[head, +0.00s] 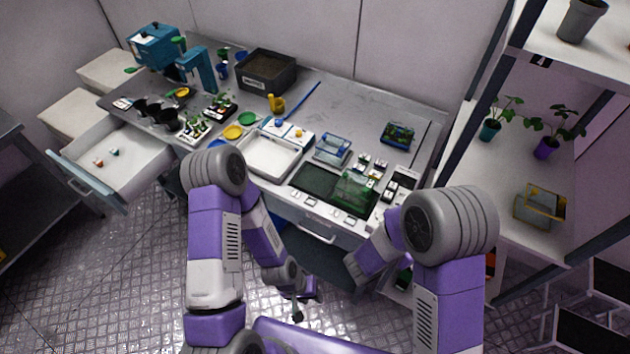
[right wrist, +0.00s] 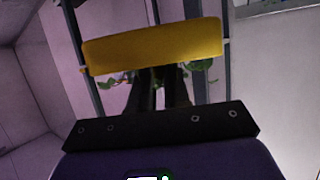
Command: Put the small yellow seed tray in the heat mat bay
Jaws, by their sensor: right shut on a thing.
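In the right wrist view, my right gripper (right wrist: 160,88) is shut on a plain yellow piece (right wrist: 150,46), which looks like the small yellow seed tray seen from one side. It is held up in front of shelf posts and green leaves. My right gripper is hidden in the head view. A dark green bay (head: 313,181), perhaps the heat mat bay, lies at the bench's front; a clear green piece (head: 356,191) covers its right part. My left gripper (head: 297,308) hangs low in front of the bench, its fingers too small to read.
A white tray (head: 251,167) and clear blue-rimmed box (head: 332,149) are on the bench. A planted blue tray (head: 397,135) is at back right. A yellow-rimmed box (head: 529,211) sits on the right shelf. An open drawer (head: 120,177) juts out at left.

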